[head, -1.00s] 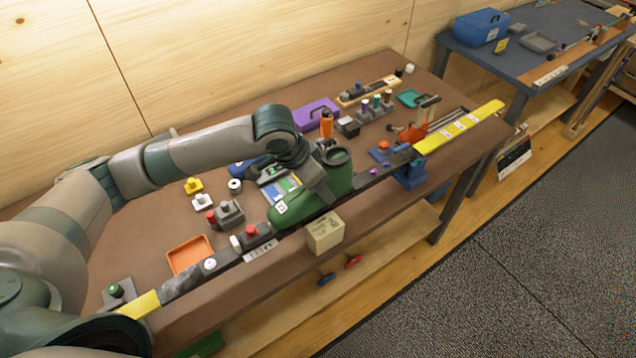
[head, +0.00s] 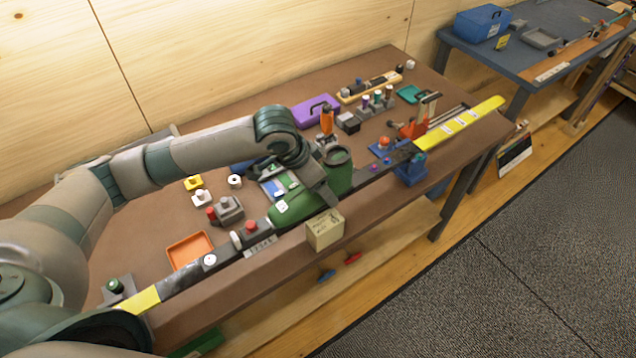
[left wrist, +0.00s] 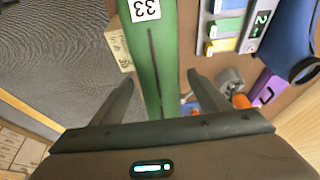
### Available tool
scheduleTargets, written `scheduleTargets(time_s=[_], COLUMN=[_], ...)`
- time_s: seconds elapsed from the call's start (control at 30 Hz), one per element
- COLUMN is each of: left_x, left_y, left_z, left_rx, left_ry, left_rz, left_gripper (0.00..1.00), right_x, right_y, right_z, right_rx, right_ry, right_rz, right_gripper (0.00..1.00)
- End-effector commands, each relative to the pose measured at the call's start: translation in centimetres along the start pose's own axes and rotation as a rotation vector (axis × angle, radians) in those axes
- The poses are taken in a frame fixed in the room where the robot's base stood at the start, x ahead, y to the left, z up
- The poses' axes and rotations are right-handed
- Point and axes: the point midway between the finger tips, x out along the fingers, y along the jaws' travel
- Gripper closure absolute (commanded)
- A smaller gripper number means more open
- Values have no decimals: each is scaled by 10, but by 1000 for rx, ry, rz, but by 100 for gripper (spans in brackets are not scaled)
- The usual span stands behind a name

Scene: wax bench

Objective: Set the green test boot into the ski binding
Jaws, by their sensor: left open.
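The green test boot (head: 292,208) stands upright over the middle of the ski, its toe toward the lower left and its open cuff toward the upper right. A white "33" label shows on its toe in the left wrist view (left wrist: 145,8). My left gripper (left wrist: 160,85) is open, its fingers apart on either side of the boot's green body. The long ski (head: 140,301) lies along the bench's front edge, with yellow ends. A binding piece with a red button (head: 251,227) sits on the ski just ahead of the toe. The boot hides the sole contact and the ski beneath. My right gripper is not in view.
A cardboard box (head: 325,230) stands close in front of the boot. A blue vise (head: 410,170) holds the ski farther right. Behind the boot are a tray of coloured blocks (head: 277,186) and an orange-handled tool (head: 327,122). An orange tray (head: 190,250) lies at the left.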

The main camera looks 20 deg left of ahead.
Motion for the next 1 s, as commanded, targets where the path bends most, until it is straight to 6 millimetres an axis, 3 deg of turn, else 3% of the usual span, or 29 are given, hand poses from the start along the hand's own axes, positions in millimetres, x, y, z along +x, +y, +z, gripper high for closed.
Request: scheduleTargets(time_s=[0.27, 0.47, 1.0], left_x=[-7, -30, -136], left_y=[0, 0, -1], left_z=[0, 0, 0], left_rx=[0, 2, 0], left_ry=[2, 3, 4], left_rz=[0, -1, -2], left_gripper=[31, 31, 31], right_x=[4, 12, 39], right_y=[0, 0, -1], right_z=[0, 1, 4], right_rx=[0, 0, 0], right_ry=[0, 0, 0], right_rz=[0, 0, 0], right_gripper=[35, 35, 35])
